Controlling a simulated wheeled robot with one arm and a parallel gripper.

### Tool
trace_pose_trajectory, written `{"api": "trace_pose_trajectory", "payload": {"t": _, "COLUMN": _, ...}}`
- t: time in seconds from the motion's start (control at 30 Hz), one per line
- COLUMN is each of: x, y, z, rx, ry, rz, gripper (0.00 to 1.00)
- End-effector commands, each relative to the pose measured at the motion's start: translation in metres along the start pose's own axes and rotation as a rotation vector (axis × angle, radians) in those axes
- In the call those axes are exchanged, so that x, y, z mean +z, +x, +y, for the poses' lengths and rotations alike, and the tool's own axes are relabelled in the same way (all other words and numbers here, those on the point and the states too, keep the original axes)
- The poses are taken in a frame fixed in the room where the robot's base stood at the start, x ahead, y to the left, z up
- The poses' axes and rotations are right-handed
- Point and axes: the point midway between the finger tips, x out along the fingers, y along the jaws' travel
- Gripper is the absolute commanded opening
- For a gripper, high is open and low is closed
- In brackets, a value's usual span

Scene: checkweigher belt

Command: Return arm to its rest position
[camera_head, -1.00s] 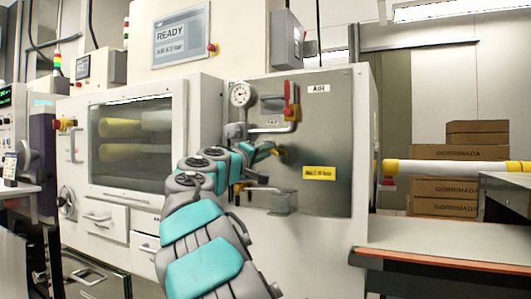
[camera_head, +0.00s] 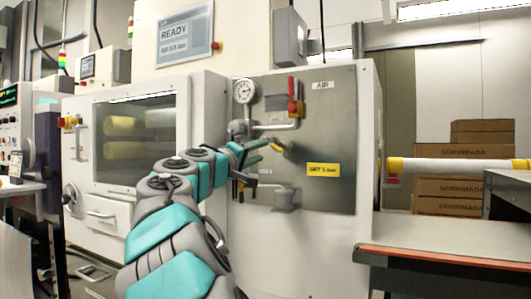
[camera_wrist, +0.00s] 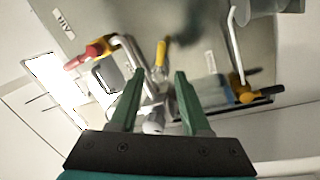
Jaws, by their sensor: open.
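My arm, in teal and grey, reaches up from the bottom of the head view to the grey AIR panel (camera_head: 345,120). My gripper (camera_head: 258,147) is in front of the panel's pipework, below the gauge (camera_head: 243,91). In the wrist view its two green fingers (camera_wrist: 158,90) are spread apart with nothing clasped between them. A yellow handle (camera_wrist: 161,54) on the pipework shows just beyond the fingertips. I cannot tell the exact distance from fingers to pipework.
A red lever (camera_head: 294,90) sits on the panel's upper part; it also shows in the wrist view (camera_wrist: 90,52). A windowed cabinet (camera_head: 133,140) stands left. A conveyor belt (camera_head: 455,236) and stacked cartons (camera_head: 465,150) are on the right. Floor space in front is mostly hidden.

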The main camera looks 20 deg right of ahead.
Motion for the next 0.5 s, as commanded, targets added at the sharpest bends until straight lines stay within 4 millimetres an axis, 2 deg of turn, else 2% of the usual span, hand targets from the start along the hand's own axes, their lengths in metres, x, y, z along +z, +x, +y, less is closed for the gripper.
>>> {"api": "trace_pose_trajectory", "payload": {"t": 0.1, "x": -0.001, "y": -0.015, "z": 0.0, "rx": 0.002, "ry": -0.002, "rz": 0.003, "gripper": 0.47}}
{"api": "trace_pose_trajectory", "payload": {"t": 0.2, "x": 0.0, "y": -0.02, "z": -0.001, "rx": 0.0, "ry": -0.002, "rz": 0.001, "gripper": 0.47}}
{"api": "trace_pose_trajectory", "payload": {"t": 0.5, "x": 0.0, "y": -0.021, "z": -0.001, "rx": 0.0, "ry": -0.001, "rz": 0.0, "gripper": 0.47}}
